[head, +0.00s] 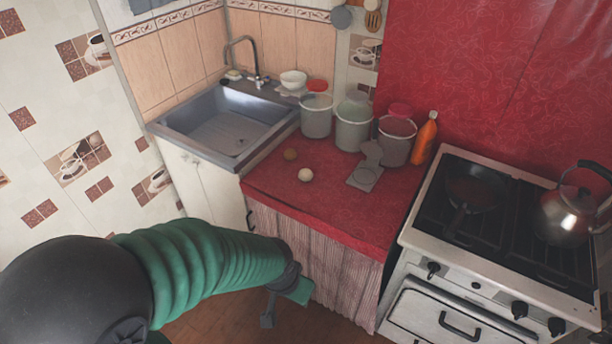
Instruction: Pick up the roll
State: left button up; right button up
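My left gripper (284,304) is in front of the counter's curtain, below the counter top and apart from both round things. Its fingers look spread with nothing between them. My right gripper is not in view.
A sink (225,125) is to the left. A stove with a pan (475,188) and kettle (570,212) is right. The counter's front is clear.

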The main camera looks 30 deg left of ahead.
aim_at(305, 175)
jog(key=i+j, duration=0.2)
jog(key=j, duration=0.25)
jog(key=i+j+u, duration=0.1)
jog(key=j, duration=0.4)
jog(key=i+j+u, duration=0.1)
jog(key=i+j, duration=0.2)
jog(key=j, duration=0.15)
jog(key=i+j, duration=0.2)
jog(key=j, duration=0.25)
jog(key=i+j+u, duration=0.1)
jog(key=j, duration=0.3)
jog(key=i+j, duration=0.35)
jog(key=i+j+u, duration=0.15)
jog(key=j, duration=0.35)
jog(key=i, duration=0.1)
